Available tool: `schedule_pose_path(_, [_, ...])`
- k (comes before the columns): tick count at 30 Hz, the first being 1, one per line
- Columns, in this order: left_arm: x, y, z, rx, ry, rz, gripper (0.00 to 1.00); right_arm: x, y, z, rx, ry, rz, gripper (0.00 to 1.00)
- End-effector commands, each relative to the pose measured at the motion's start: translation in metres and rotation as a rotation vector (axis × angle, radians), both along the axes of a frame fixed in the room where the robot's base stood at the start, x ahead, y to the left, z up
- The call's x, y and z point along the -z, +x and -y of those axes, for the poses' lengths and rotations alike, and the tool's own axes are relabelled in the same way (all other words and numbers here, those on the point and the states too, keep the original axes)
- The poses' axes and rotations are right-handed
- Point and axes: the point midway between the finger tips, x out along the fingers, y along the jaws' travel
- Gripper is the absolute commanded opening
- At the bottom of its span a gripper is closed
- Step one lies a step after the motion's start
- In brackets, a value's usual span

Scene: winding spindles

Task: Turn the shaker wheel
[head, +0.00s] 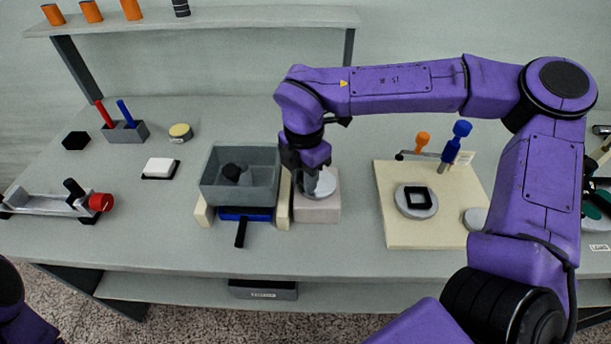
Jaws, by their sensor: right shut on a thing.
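The shaker is a grey open box (212,192) on cream side blocks with a blue part and a black handle in front; dark lumps lie inside the box. Just right of it stands a pale block (318,212) with a round silvery wheel (326,184) on top. My right gripper (311,186) points down over the wheel and is shut on a part of it, likely its knob. The gripper hides the grasped part and much of the wheel. My left gripper is out of view; only a piece of my left arm shows at the lower left.
A cream board (405,232) with a round plate and a blue-topped lever stands to the right. A rig with a red knob (101,202) is at the left. A white pad (160,167) and a pen holder (125,132) stand behind. The table front is mostly clear.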

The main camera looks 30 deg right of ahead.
Motion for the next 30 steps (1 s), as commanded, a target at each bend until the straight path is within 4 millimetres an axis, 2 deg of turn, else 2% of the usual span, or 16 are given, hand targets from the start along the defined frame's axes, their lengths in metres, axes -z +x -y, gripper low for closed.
schedule_pose_path(4, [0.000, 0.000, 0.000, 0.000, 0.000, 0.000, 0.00, 0.000, 0.000, 0.000, 0.001, -0.001, -0.001, 0.00])
schedule_pose_path(5, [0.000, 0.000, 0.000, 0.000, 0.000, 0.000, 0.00, 0.000, 0.000, 0.000, 0.001, -0.001, -0.001, 0.33])
schedule_pose_path(6, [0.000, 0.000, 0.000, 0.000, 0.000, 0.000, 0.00, 0.000, 0.000, 0.000, 0.001, -0.001, -0.001, 0.46])
schedule_pose_path(7, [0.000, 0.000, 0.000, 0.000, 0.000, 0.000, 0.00, 0.000, 0.000, 0.000, 0.001, -0.001, -0.001, 0.52])
schedule_pose_path(17, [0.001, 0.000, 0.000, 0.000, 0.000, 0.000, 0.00, -0.004, 0.001, 0.000, -0.001, -0.001, 0.001, 0.52])
schedule_pose_path(20, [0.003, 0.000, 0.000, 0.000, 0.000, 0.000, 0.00, -0.020, 0.001, 0.000, 0.001, -0.001, 0.004, 0.52])
schedule_pose_path(27, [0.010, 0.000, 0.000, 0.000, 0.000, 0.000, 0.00, -0.077, 0.000, 0.000, 0.001, -0.001, 0.005, 0.52])
schedule_pose_path(30, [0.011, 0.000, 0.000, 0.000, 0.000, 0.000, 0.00, -0.094, -0.001, 0.000, 0.000, 0.000, 0.003, 0.52])
